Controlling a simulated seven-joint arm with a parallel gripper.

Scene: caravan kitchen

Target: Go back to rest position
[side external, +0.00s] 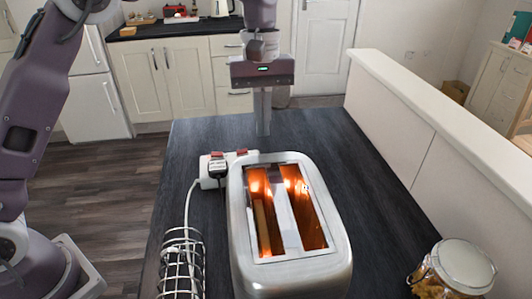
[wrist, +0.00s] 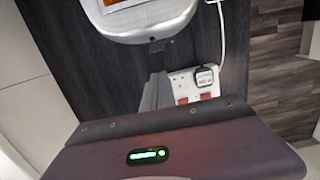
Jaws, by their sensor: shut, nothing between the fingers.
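My gripper (side external: 263,134) hangs pointing down above the dark counter, behind the far end of the toaster in the side view. Its fingers are shut together with nothing between them. It also shows in the wrist view (wrist: 160,76), close to the toaster's end. The silver toaster (side external: 341,262) stands on the counter with both slots glowing orange. A pale slice sits in the left slot. The toaster's end also shows in the wrist view (wrist: 150,28). A white power strip (side external: 206,181) with red switches and a black plug lies beside the toaster; it shows in the wrist view (wrist: 186,88).
A wire rack (side external: 181,262) stands left of the toaster, near a white cable (side external: 187,215). A lidded glass jar (side external: 465,266) stands at the front right. A low white wall (side external: 400,115) borders the counter (side external: 190,140) on the right. The air above the counter is largely free.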

